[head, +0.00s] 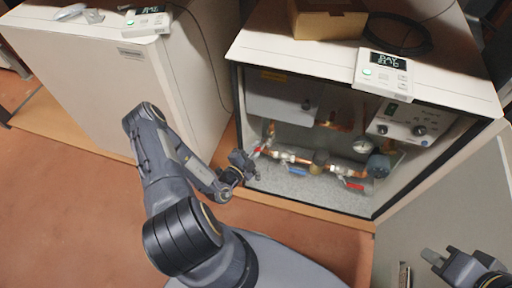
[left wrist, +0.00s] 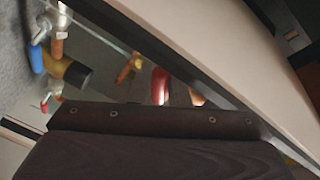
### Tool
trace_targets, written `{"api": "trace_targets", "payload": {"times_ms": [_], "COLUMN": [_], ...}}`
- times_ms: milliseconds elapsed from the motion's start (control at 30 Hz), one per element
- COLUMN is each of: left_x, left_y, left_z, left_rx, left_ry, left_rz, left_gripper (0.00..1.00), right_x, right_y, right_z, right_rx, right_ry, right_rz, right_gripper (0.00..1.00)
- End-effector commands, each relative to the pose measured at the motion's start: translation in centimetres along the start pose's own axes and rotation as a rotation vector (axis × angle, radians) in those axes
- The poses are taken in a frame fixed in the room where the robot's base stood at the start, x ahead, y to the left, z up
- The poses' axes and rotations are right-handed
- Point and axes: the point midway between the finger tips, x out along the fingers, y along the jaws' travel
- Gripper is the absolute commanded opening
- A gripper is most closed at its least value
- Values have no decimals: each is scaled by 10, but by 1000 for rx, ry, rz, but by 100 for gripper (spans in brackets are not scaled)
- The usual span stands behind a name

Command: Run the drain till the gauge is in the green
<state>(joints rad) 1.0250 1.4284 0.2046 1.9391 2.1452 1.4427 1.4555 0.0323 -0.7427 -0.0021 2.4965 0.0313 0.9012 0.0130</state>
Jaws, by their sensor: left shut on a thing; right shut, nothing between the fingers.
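The open cabinet holds a copper pipe run with valves. A round white gauge (head: 361,147) sits at its right end; its needle and colours are too small to read. My left gripper (head: 243,164) is at the left end of the pipe, shut on what seems to be the red handle (head: 260,150) there. The red handle also shows in the left wrist view (left wrist: 160,85), just beyond my dark gripper body (left wrist: 150,118); the grip itself is hidden. My right gripper (head: 440,261) is shut and empty at the lower right, in front of the open door.
A blue lever (head: 297,172) and another red lever (head: 353,185) hang below the pipe. A control panel (head: 405,121) is at the inside right. A display box (head: 384,75) and a cardboard box (head: 327,20) stand on top. A second white cabinet (head: 120,85) stands left.

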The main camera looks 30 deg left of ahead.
Motion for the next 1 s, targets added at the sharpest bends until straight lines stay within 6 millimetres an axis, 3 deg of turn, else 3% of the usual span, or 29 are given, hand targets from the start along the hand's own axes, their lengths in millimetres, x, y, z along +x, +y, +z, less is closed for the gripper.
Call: {"api": "trace_targets", "payload": {"times_ms": [100,500,1000], "left_x": [-2,-3,-3], "left_y": [-10,-21,-23], "left_z": [-3,-6,-7], "left_rx": [87,361,490], "left_ry": [-22,-76,-102], "left_rz": [23,93,124], "left_gripper": [0,0,0], "right_x": [-17,-51,-64], "right_y": [-8,-23,-29], "right_z": [-9,-26,-32], "right_rx": [0,0,0], "right_ry": [0,0,0], "right_rz": [0,0,0], "right_gripper": [0,0,0]}}
